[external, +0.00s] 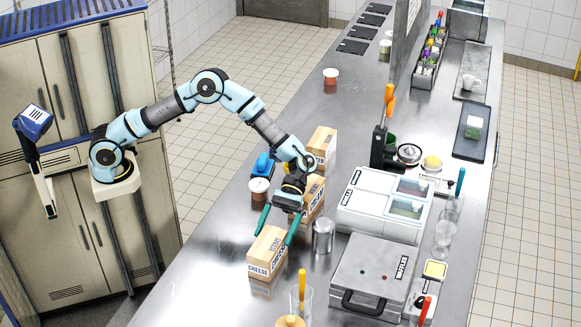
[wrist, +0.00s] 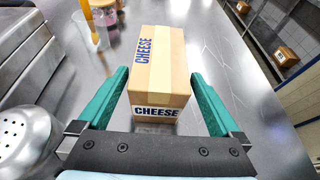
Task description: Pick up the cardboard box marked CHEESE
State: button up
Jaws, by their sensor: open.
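The cardboard box marked CHEESE (external: 267,252) stands on the steel counter (external: 205,277), nearest the front of the row of boxes in the external view. In the wrist view the CHEESE box (wrist: 161,62) is upright in the middle, with its label on the top and on the near face. My gripper (external: 276,226) is open, with green fingers pointing toward the box from above and behind it. In the wrist view my gripper (wrist: 158,84) has one finger on each side of the box's near end. I cannot tell whether either finger touches it.
Another cardboard box (external: 314,192) is partly hidden by my gripper, and a further box (external: 322,146) stands behind it. A metal shaker (external: 322,235) stands right of the CHEESE box. A grey press (external: 372,277) and a clear cup with an orange-handled tool (external: 301,296) are nearby.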

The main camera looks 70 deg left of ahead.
aim_at(268, 248)
jog(key=p+x, duration=0.2)
jog(key=x, duration=0.2)
jog(key=shift+s, duration=0.15)
jog(key=shift+s+d+f, duration=0.25)
jog(key=shift+s+d, duration=0.1)
jog(key=shift+d, duration=0.05)
grip_shut()
dwell(0.4)
